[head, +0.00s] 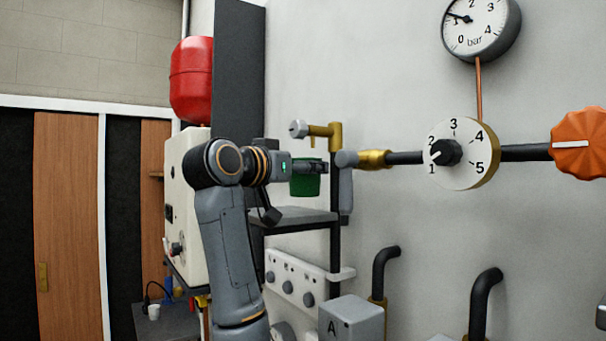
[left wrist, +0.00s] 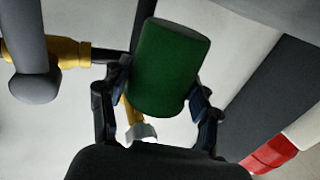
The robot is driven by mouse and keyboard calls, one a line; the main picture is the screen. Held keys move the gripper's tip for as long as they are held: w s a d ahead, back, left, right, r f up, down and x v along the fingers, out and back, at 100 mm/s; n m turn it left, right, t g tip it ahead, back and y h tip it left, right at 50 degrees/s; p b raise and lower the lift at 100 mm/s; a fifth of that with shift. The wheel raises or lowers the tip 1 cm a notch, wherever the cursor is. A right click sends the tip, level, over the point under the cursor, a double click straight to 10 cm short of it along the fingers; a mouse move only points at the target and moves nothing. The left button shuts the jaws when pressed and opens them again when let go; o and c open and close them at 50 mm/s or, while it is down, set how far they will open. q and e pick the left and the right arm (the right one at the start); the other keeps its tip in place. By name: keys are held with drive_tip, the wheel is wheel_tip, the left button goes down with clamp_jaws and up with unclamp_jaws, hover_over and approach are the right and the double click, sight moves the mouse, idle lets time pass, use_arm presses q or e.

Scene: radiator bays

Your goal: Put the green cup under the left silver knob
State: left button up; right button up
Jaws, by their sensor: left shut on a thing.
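The green cup (head: 305,186) is in my left gripper (head: 314,167), which is shut around its sides. The cup hangs above the grey shelf (head: 300,217), apart from it. A silver knob (head: 298,129) sits on the left end of a brass tap (head: 325,130), above the cup in the head view. In the left wrist view the green cup (left wrist: 168,65) fills the space between the fingers. The silver knob (left wrist: 141,131) shows behind the gripper there, partly hidden. How the cup and knob line up in depth is hard to tell. My right gripper is not in view.
A grey lever (head: 346,182) and a dark vertical pipe stand close right of the cup. A dark upright panel (head: 238,80) rises left of the tap. A dial (head: 460,153), a gauge (head: 480,25) and an orange knob (head: 580,143) are on the wall at right.

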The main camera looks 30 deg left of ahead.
sight(295, 184)
use_arm(q)
wheel_tip(295, 184, down, 2)
drive_tip(key=shift+p, duration=0.5)
drive_tip(key=shift+f, duration=0.4)
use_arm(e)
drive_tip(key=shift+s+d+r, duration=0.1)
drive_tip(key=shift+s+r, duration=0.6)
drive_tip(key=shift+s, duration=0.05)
use_arm(q)
drive_tip(key=shift+f, duration=0.15)
drive_tip(key=o, duration=1)
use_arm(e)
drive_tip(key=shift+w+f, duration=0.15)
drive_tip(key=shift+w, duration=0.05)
